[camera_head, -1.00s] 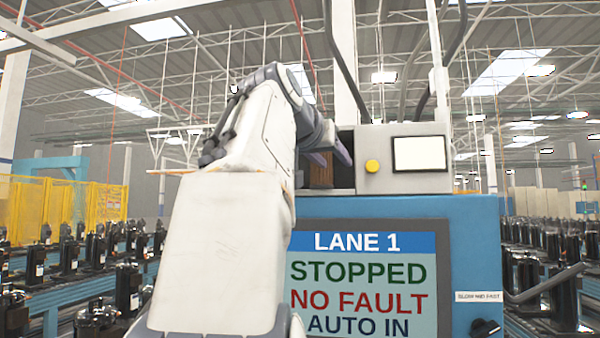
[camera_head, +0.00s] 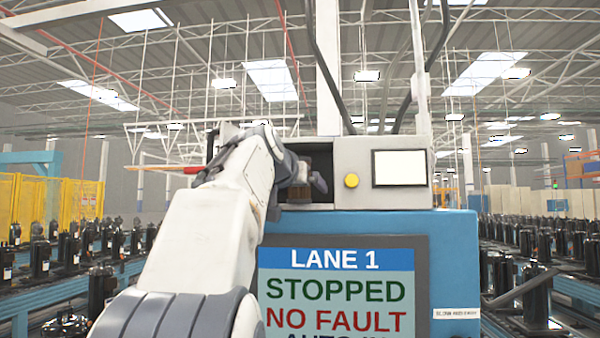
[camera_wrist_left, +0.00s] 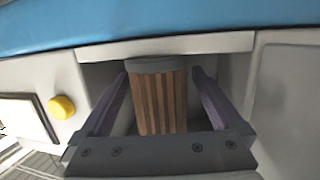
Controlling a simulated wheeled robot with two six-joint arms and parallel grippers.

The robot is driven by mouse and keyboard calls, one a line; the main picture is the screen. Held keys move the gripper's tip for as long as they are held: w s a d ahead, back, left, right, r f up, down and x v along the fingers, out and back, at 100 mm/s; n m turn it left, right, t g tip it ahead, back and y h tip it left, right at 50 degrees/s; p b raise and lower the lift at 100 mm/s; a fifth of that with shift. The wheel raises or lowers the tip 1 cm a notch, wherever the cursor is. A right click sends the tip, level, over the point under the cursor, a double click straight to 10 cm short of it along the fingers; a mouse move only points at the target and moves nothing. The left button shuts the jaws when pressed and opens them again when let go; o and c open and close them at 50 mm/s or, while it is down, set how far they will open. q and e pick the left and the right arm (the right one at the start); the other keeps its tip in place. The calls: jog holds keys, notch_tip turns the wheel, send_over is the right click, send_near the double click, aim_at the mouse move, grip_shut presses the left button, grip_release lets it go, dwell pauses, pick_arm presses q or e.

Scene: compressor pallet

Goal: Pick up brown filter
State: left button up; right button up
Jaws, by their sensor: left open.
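The brown filter (camera_wrist_left: 160,103), ribbed with a grey end cap, stands in an open compartment in the left wrist view. In the head view only a small brown part of the filter (camera_head: 321,163) shows behind my arm. My left gripper (camera_wrist_left: 160,78) is open, with one purple-grey finger on each side of the filter and a visible gap to it. In the head view my left gripper (camera_head: 312,181) is at the compartment opening, partly hidden by its wrist. My right gripper is not seen.
The compartment is in a grey box (camera_head: 408,193) with a yellow button (camera_head: 351,180) and a white panel (camera_head: 399,168). Below is a blue cabinet (camera_head: 455,262) with a LANE 1 screen (camera_head: 335,290). Compartment walls are close around the fingers. Conveyors with black compressors flank the cabinet.

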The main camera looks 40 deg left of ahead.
pick_arm(q)
jog(key=shift+w+a+f, duration=0.1)
jog(key=shift+w+a, duration=0.05)
jog(key=shift+w, duration=0.25)
jog(key=c, duration=1.5)
jog(key=shift+r, duration=0.2)
